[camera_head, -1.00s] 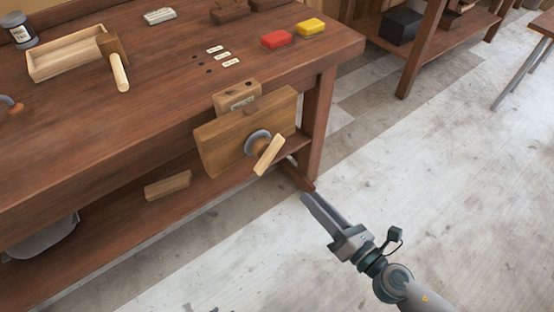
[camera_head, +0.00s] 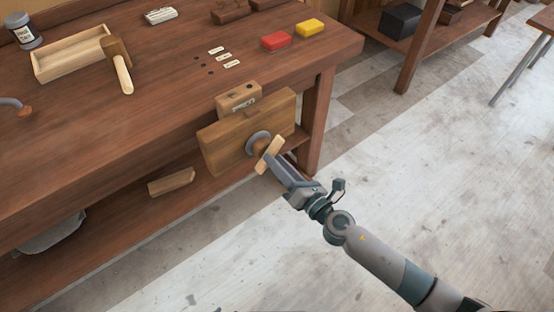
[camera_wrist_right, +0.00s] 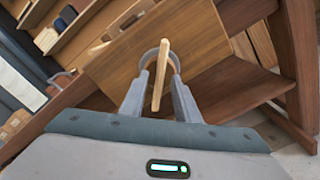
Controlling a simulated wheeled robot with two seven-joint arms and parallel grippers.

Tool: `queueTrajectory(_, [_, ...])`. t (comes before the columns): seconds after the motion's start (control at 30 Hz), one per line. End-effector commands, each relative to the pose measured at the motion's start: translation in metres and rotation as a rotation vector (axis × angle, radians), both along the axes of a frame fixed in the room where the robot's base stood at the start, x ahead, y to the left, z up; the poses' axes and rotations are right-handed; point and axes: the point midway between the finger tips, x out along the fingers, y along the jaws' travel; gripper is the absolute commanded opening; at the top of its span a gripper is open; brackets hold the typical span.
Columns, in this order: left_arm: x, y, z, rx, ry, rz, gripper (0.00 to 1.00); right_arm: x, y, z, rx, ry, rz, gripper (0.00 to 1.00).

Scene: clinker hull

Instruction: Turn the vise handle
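The vise handle (camera_head: 268,154) is a short pale wooden bar set across a grey round hub (camera_head: 256,142) on the front of the wooden vise jaw (camera_head: 222,147). It is tilted in the head view. My right gripper (camera_head: 278,168) is at the handle, reaching in from the lower right. In the right wrist view the handle (camera_wrist_right: 160,76) stands nearly upright between the two open fingers (camera_wrist_right: 159,95), with a gap on each side. The wooden jaw (camera_wrist_right: 118,66) is behind it. My left gripper is not in view.
The workbench (camera_head: 120,130) holds a mallet (camera_head: 120,65), an open wooden tray (camera_head: 70,53), a red block (camera_head: 276,40) and a yellow block (camera_head: 309,27). A loose wood piece (camera_head: 171,182) is on the lower shelf. The floor (camera_head: 430,150) to the right is clear.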

Motion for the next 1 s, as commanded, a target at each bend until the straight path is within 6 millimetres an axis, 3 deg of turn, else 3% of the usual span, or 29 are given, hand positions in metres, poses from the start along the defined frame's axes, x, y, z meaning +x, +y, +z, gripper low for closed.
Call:
queueTrajectory(0.37, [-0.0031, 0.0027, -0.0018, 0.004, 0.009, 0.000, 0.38, 0.0040, 0.0028, -0.0001, -0.001, -0.001, 0.000, 0.29])
queueTrajectory(0.5, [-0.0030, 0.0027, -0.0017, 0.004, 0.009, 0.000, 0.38, 0.0040, 0.0027, -0.0001, -0.001, -0.001, 0.000, 0.00])
queueTrajectory(1.0, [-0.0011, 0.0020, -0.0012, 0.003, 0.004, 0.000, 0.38, 0.0040, 0.0025, -0.0002, 0.043, 0.031, -0.001, 0.00])
